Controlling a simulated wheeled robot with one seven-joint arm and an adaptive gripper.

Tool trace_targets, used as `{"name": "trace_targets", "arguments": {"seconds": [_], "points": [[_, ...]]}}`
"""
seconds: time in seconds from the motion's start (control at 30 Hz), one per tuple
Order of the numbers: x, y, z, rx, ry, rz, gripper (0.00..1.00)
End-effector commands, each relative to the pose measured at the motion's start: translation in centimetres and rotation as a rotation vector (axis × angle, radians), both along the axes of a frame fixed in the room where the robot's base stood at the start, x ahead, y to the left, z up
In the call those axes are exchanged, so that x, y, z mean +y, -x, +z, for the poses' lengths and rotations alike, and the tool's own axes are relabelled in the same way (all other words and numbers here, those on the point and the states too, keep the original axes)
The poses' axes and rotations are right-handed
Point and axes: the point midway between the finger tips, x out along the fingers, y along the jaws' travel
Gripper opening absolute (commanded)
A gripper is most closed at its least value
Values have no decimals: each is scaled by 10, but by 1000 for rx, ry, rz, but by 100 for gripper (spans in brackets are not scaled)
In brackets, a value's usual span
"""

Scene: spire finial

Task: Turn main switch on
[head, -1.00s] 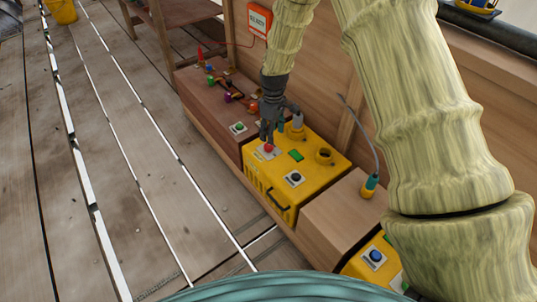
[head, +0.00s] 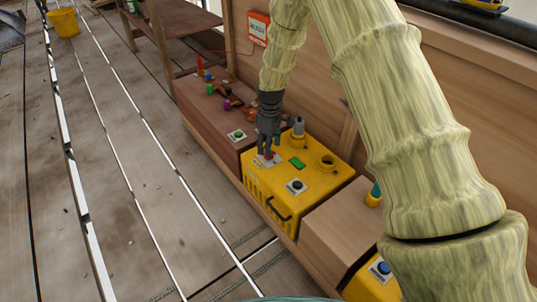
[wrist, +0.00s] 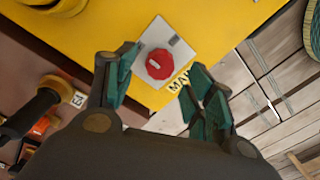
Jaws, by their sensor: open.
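The main switch is a red round knob (wrist: 160,64) with a pale bar mark, on a grey plate (wrist: 174,41) on the yellow box. Lettering beginning "MA" is partly hidden beside it in the wrist view. My gripper (wrist: 158,82) is open, its green-padded fingers on either side of the knob, with visible gaps. In the head view my gripper (head: 268,150) points down over the left corner of the yellow box (head: 285,190). There the knob is mostly hidden by the fingers.
A brown box with a green button (head: 238,134) stands to the left. A wooden block (head: 335,220) stands to the right.

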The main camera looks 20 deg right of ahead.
Motion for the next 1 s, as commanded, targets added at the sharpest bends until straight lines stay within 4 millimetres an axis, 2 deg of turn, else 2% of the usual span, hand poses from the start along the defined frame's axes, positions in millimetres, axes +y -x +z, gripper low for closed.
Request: {"name": "trace_targets", "arguments": {"seconds": [0.03, 0.2, 0.53, 0.7, 0.8, 1.0], "points": [[0, 0, -12, 1, 1, 0, 54], [1, 0, -27, -1, 0, -1, 54], [1, 1, -30, -1, 0, 0, 54], [1, 1, -30, -1, 0, -1, 23], [1, 1, -30, -1, 0, -1, 8], [1, 1, -29, 0, 0, -8, 8]]}}
